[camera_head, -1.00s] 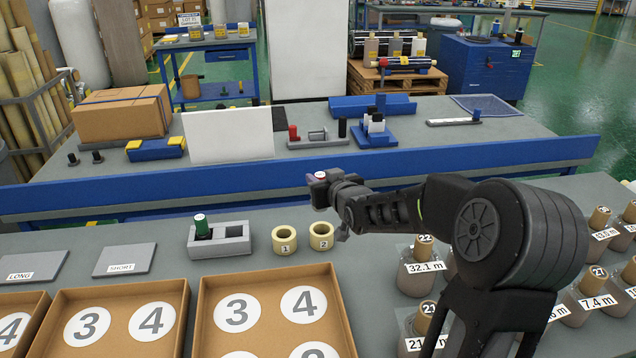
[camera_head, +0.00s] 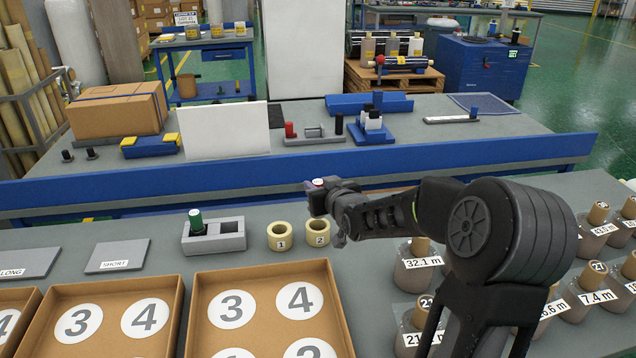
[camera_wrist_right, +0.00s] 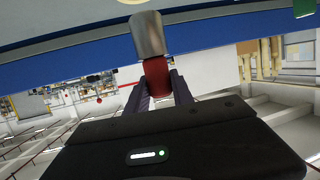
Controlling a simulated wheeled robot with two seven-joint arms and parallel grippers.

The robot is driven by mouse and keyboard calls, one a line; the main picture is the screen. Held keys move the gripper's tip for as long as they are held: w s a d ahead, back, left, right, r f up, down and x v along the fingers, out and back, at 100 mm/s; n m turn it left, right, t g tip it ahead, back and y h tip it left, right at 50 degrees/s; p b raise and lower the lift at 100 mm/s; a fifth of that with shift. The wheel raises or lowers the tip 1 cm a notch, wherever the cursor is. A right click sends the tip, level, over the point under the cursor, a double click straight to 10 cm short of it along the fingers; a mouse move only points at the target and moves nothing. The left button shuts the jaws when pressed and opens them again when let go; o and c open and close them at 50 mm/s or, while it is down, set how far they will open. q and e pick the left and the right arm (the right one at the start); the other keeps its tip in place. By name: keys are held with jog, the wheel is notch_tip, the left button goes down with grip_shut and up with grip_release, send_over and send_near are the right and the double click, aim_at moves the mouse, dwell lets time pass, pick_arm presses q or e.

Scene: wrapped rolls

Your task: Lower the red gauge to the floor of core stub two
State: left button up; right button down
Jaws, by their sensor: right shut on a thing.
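My left gripper is not in view.
Core stub one (camera_head: 281,237) stands close to the left of stub two. A grey holder (camera_head: 230,242) with a green-topped gauge (camera_head: 196,221) is further left. A cardboard tray (camera_head: 334,300) lies in front. A blue rail (camera_head: 240,197) runs behind.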

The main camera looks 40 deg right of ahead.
notch_tip(320, 180, down, 3)
jog(key=shift+f+b, duration=0.2)
jog(key=shift+b, duration=0.8)
jog(key=shift+f+b, duration=0.85)
jog(key=shift+b, duration=0.3)
jog(key=shift+f+b, duration=1.45)
jog(key=shift+b, duration=0.15)
jog(key=c, duration=1)
grip_release()
jog(key=shift+v, duration=3.9)
